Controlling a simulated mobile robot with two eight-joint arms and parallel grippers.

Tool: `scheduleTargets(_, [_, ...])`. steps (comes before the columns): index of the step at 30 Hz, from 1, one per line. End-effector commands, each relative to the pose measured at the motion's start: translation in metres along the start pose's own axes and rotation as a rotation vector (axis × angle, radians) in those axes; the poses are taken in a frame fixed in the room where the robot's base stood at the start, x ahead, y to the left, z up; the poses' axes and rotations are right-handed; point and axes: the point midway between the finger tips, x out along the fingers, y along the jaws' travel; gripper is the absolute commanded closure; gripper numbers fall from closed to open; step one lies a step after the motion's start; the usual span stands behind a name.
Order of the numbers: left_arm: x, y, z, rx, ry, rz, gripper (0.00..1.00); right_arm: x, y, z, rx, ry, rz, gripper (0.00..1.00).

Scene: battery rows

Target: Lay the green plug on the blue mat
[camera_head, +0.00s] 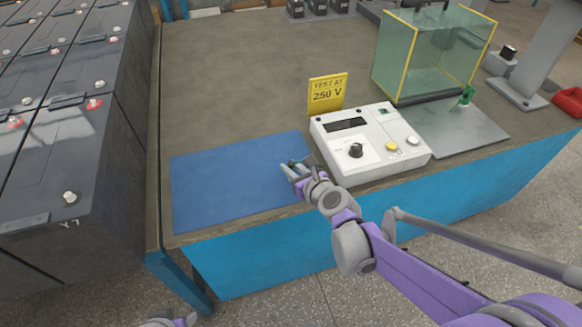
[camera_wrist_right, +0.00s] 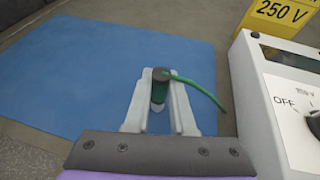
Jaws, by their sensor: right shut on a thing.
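The blue mat (camera_head: 235,180) lies flat at the front left of the bench top, and it fills much of the right wrist view (camera_wrist_right: 75,70). My right gripper (camera_head: 291,169) is over the mat's right part, beside the tester. In the right wrist view its two pale fingers (camera_wrist_right: 159,105) are shut on the green plug (camera_wrist_right: 158,92). The plug has a dark end, and a green lead runs from it to the right. Whether the plug touches the mat cannot be told. Part of my left arm's grey and purple end (camera_head: 168,321) shows at the bottom edge; its fingers are not clear.
A white tester (camera_head: 375,165) with a dial stands right of the mat. Behind are a yellow "TEST AT 250 V" sign (camera_head: 327,93) and a clear yellow-edged box (camera_head: 425,55) near a grey plate (camera_head: 460,128). Dark batteries (camera_head: 60,140) stand at left. The mat's left part is clear.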

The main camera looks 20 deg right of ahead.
Motion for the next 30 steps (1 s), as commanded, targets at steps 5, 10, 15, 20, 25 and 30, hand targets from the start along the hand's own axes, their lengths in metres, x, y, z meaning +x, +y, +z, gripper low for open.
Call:
scheduleTargets(5, [0.002, 0.000, 0.001, 0.000, -0.001, 0.000, 0.50, 0.001, 0.000, -0.002, 0.000, 0.000, 0.000, 0.59])
scheduleTargets(10, [0.002, 0.000, 0.001, 0.000, -0.001, 0.000, 0.50, 0.001, 0.000, -0.002, 0.000, 0.000, 0.000, 0.47])
scheduleTargets(15, [0.002, 0.000, 0.001, 0.000, -0.001, 0.000, 0.50, 0.001, 0.000, -0.002, 0.000, 0.000, 0.000, 0.47])
scheduleTargets(20, [-0.004, 0.000, -0.001, 0.000, 0.001, 0.000, 0.50, -0.009, -0.001, 0.002, 0.001, 0.000, -0.001, 0.47])
scheduleTargets(25, [-0.015, 0.000, -0.005, 0.000, 0.006, 0.000, 0.50, -0.043, -0.001, 0.004, 0.000, -0.001, -0.002, 0.47])
scheduleTargets(30, [-0.027, 0.000, -0.009, 0.000, 0.010, 0.000, 0.50, -0.081, -0.001, 0.003, 0.001, -0.001, -0.003, 0.47])
